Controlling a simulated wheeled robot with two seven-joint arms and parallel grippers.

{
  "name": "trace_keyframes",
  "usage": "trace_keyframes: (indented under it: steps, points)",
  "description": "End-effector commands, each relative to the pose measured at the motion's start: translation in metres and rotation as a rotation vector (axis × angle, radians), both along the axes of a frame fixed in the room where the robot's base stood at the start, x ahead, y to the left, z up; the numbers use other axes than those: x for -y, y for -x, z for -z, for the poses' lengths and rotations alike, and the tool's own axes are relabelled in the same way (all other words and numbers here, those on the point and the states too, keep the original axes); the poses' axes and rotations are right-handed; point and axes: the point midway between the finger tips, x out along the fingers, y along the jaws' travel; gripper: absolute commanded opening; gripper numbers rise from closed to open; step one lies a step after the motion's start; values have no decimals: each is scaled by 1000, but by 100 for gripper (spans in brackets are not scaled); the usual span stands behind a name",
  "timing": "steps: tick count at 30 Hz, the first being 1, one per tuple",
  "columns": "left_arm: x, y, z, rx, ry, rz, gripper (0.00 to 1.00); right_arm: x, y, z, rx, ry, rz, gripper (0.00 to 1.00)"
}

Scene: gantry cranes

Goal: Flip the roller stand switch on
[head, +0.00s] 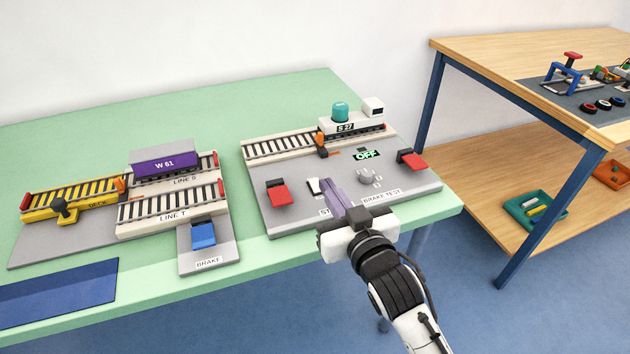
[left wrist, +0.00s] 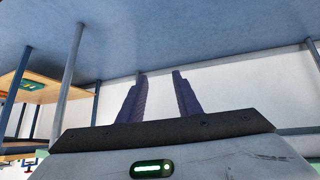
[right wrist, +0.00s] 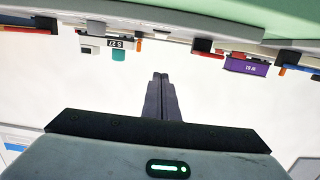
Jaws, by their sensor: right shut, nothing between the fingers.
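The roller stand is a grey board (head: 290,215) on the green table, with a rail track and a white wagon marked S 27 (head: 362,125). Its display (head: 366,154) reads OFF. A small white switch (head: 314,186) sits at the front, beside a label partly hidden by my gripper. My right gripper (head: 330,185) is shut and empty, its purple fingers just right of the switch; I cannot tell whether they touch it. It also shows shut in the right wrist view (right wrist: 160,75). My left gripper (left wrist: 160,75) is open and empty in the left wrist view, outside the head view.
Red blocks (head: 277,192) (head: 411,160) and a grey knob (head: 369,176) flank the switch area. At left stand a yellow deck (head: 75,195), a purple W 61 wagon (head: 165,162) and a blue brake pedal (head: 203,235). A wooden shelf table (head: 540,60) stands right.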

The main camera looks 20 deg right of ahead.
Motion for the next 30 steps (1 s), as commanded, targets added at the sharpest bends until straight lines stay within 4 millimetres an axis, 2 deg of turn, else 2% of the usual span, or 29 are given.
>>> trace_keyframes:
  steps: [3,11,13,18,30]
  points:
    - [1,-1,0,2,0,1,31,-1,-26,1,3,1,0,0]
    - [1,-5,-1,12,1,2,31,-2,-81,8,1,1,1,0]
    - [2,-7,1,16,1,3,31,-3,-81,24,-5,-1,1,0]
    - [3,-10,1,22,2,5,31,-3,-83,42,-1,-1,0,0]
    - [4,-9,-1,24,3,7,31,-3,-84,48,0,-1,0,0]
